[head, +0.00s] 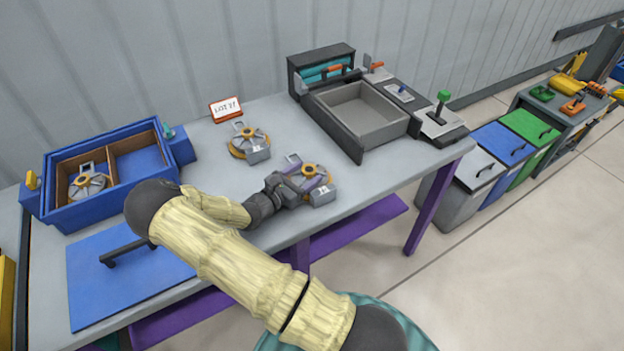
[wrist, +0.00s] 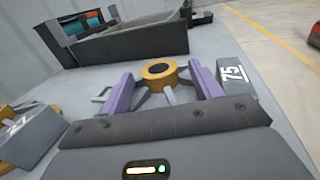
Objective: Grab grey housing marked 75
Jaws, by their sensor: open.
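The grey housing marked 75 (head: 323,195) sits on the table with a yellow-orange ring hub and spokes. In the wrist view its dark grey box with a white "75" (wrist: 234,76) shows at the right, beside the yellow hub (wrist: 160,71). My gripper (head: 300,176) is open; its two purple fingers stand on either side of the hub in the wrist view (wrist: 160,84). I cannot tell whether they touch it. A second similar housing (head: 256,152) sits farther back to the left, and a third (head: 87,184) lies in the blue divided box.
The blue box (head: 110,200) stands at left, with a blue lid (head: 125,275) in front. A card reading like "LOT 27" (head: 225,109) stands behind. A grey open tray (head: 345,131) and a lever panel (head: 437,122) are at the table's right. Bins (head: 490,165) stand beyond.

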